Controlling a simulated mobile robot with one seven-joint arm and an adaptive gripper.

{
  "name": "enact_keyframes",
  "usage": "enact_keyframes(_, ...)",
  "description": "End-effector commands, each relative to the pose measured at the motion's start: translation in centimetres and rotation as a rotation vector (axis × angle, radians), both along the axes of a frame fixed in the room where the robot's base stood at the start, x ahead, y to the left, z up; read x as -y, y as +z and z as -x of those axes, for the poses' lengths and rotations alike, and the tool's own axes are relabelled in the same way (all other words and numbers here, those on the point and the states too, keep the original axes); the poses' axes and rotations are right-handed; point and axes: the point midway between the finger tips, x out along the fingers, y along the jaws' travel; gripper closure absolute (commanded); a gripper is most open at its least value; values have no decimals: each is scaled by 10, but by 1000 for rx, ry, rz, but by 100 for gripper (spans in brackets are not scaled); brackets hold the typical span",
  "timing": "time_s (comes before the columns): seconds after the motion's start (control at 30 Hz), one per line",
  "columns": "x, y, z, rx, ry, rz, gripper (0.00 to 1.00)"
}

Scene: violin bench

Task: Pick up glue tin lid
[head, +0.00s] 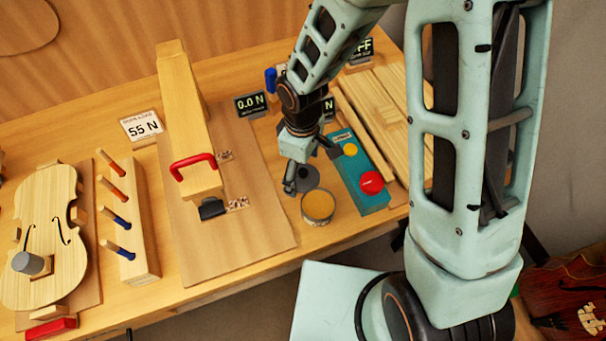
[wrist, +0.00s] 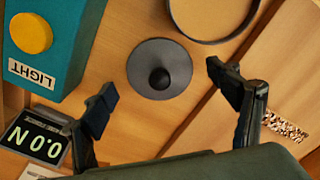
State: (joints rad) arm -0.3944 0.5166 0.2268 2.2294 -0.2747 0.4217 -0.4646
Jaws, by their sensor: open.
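The glue tin lid (wrist: 160,68) is a dark grey disc with a round black knob in the middle. It lies flat on the bench in the wrist view, and it shows partly behind my gripper in the head view (head: 308,178). My gripper (wrist: 162,92) is open and empty above the bench, with its two fingers apart on either side of the lid's near part. It also shows in the head view (head: 291,187). The glue tin (head: 318,206), open with amber content, stands beside the lid. Its rim is at the top of the wrist view (wrist: 212,40).
A teal box (head: 354,180) with yellow and red buttons stands to the right of the lid. A brown board (head: 250,220) with a wooden block and red handle (head: 193,166) lies to the left. A 0.0 N display (head: 250,104) is behind. A violin body (head: 35,215) lies far left.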

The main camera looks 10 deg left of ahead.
Motion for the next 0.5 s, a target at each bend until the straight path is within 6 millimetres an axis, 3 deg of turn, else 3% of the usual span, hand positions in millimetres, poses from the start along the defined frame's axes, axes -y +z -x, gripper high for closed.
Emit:
enact_keyframes(0.3, 0, -5, 0, 1, 0, -1, 20)
enact_keyframes(0.5, 0, -5, 0, 1, 0, -1, 42)
